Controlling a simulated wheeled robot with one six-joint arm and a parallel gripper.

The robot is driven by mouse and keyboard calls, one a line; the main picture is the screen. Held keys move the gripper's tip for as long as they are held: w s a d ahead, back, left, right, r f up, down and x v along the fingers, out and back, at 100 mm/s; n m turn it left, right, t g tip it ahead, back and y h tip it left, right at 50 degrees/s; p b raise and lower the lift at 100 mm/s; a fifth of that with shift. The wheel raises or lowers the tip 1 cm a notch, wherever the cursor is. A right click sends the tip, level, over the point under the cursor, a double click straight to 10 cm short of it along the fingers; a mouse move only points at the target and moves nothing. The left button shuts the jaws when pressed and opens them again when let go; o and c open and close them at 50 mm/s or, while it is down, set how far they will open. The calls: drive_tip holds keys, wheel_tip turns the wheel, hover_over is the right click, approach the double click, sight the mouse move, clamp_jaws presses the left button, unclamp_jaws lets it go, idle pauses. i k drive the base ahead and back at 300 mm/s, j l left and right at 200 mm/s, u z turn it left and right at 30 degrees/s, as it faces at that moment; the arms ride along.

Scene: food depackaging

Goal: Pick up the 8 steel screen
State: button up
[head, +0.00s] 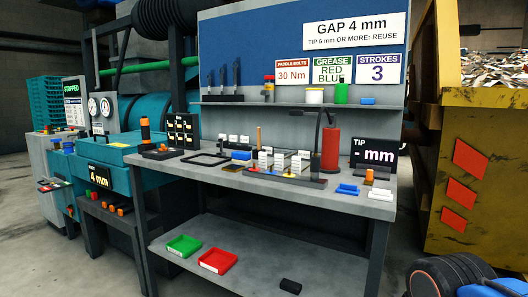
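I cannot make out which thing is the 8 steel screen; no readable 8 label shows. A flat dark rectangular frame (205,159) lies on the left part of the grey workbench (345,199). Dark units with orange knobs (121,210) sit in a low rack under the teal machine (112,152), whose sign (98,177) reads 4 mm. I cannot tell whether these are screens. My gripper is not in view.
White-labelled blocks (283,161), a red cylinder (330,149) and a TIP display (374,158) crowd the bench. Green (184,246) and red (217,261) trays lie on the lower shelf. A yellow skip (480,190) stands right. Floor shows in front of the bench.

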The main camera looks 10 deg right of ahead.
sight(270, 150)
drive_tip(key=l+u, duration=0.4)
drive_tip(key=l, duration=0.8)
drive_tip(key=l+u, duration=0.4)
drive_tip(key=l, duration=0.85)
drive_tip(key=i+j+z, duration=0.1)
drive_tip(key=j, duration=0.25)
drive_tip(key=i+j, duration=0.15)
drive_tip(key=j, duration=0.2)
drive_tip(key=i+j+z, duration=0.15)
drive_tip(key=j, duration=0.5)
drive_tip(key=i+z, duration=0.05)
